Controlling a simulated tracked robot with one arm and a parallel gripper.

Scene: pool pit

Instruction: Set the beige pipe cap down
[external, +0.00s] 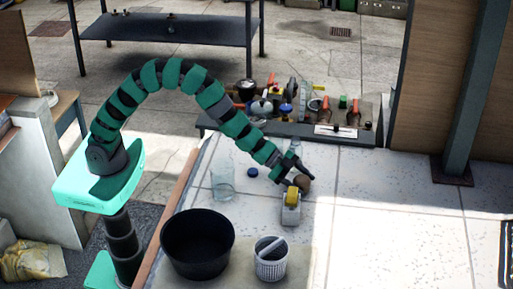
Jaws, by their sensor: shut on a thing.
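The beige pipe cap (303,184) shows as a small brownish round thing at the end of my arm. My gripper (298,176) is shut on it, above the pale tiled surface. The fingers partly hide the cap, and I cannot tell whether it touches the surface. A tape dispenser with a yellow roll (292,199) stands right beside it, just in front.
A glass jar (222,187) and a blue lid (252,173) are to the left. A black tub (174,241) and a white basket (271,268) stand in front. Several tools and valves crowd the rear shelf (348,138). The tiles at right (400,215) are clear.

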